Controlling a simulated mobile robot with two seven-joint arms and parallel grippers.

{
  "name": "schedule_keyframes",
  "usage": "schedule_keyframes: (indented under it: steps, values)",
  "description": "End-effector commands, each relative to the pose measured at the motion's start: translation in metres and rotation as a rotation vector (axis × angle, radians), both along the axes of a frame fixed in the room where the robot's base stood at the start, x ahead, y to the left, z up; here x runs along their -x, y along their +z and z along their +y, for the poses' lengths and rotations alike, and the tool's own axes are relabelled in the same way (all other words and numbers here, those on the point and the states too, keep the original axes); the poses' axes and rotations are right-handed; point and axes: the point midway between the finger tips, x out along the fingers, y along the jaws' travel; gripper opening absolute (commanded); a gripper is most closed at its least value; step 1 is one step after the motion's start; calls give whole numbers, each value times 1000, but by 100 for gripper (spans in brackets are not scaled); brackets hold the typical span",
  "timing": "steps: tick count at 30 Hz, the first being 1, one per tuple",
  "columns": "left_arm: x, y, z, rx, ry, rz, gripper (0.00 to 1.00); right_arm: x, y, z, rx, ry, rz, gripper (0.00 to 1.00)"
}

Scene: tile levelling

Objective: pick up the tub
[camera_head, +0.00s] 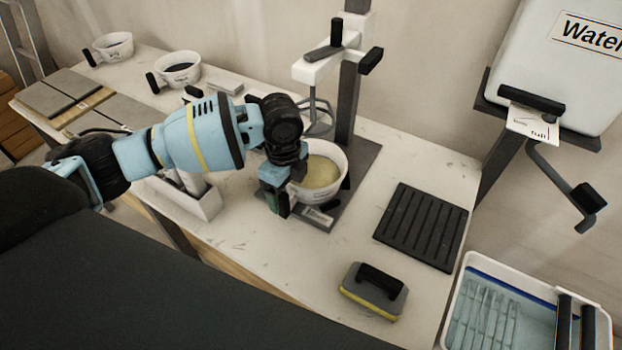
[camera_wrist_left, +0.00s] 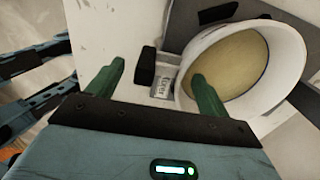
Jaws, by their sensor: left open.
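A white tub (camera_head: 320,176) with pale yellow-beige contents stands upright on the grey base of the mixing stand. It also shows at the upper right of the left wrist view (camera_wrist_left: 235,65). My left gripper (camera_head: 278,208) is at the tub's near left side, open and with nothing gripped. In the left wrist view its two green fingers (camera_wrist_left: 155,82) are wide apart. The right-hand finger overlaps the tub's rim and contents; whether it is inside or above cannot be told. A black block (camera_wrist_left: 145,67) shows between the fingers. My right gripper is not in view.
The mixing stand (camera_head: 349,85) rises behind the tub. Two white tubs (camera_head: 177,68) (camera_head: 113,46) with black handles stand at the back left. A black ribbed mat (camera_head: 422,225), a sponge float (camera_head: 374,290) and a water tray (camera_head: 462,300) are to the right. A white bin (camera_head: 205,207) sits under my left arm.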

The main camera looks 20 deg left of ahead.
Motion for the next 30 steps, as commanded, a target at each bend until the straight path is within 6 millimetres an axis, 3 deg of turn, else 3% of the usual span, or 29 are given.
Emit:
schedule_keyframes:
  steps: [3,11,28,30]
  values:
    - [0,-9,0,1,-1,0,79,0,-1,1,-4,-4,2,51]
    - [0,-10,0,0,-1,-2,79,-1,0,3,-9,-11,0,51]
    - [0,-10,0,0,-1,-1,6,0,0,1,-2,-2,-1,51]
    - [-1,-8,-1,2,-1,-6,5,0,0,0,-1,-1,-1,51]
